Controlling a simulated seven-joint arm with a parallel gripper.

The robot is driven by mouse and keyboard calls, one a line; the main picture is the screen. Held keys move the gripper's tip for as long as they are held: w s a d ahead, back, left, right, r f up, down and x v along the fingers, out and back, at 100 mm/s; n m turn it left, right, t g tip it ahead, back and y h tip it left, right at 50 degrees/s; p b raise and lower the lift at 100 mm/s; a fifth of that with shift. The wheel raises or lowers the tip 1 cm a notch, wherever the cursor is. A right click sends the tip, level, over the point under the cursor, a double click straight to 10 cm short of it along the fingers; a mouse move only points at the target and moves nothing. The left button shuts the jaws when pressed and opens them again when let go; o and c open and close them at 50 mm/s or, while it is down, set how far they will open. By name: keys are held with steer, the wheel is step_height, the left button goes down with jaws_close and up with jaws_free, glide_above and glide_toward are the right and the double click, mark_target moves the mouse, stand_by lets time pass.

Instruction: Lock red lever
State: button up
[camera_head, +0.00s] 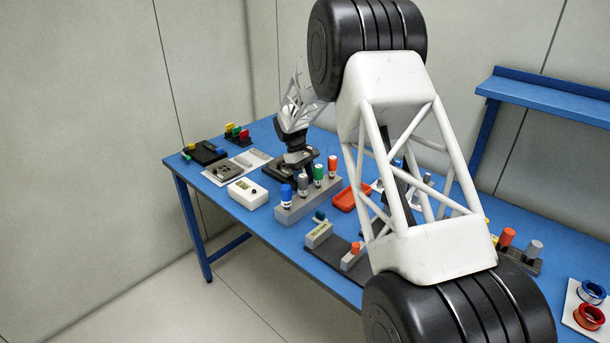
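A small red part (244,134) stands at the end of a row with a yellow part (229,127) and a green part (237,131) on a dark base at the far left of the blue table. It may be the red lever, but it is too small to tell its position. Another small red-topped part (355,247) stands on a dark plate near the front edge. My gripper (299,158) is small in the view, low over a black device to the right of the coloured row. Its fingers are not clear, so I cannot tell whether it is open or holds anything.
On the blue table (256,226) are a white box (247,192), a grey block (297,209) with several coloured-top cylinders, and a red tray (347,199). Red and blue rings (589,317) lie at the right. My large arm links hide much of the middle.

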jaws_close()
steer(key=shift+d, duration=0.1)
steer(key=shift+s+d+f+t+y, duration=0.15)
steer(key=shift+s+f+t+y, duration=0.15)
steer(key=shift+t+y, duration=0.4)
steer(key=shift+s+d+f+t+y, duration=0.1)
steer(key=shift+f+t+y, duration=0.6)
steer(key=shift+t+y, duration=0.3)
jaws_free()
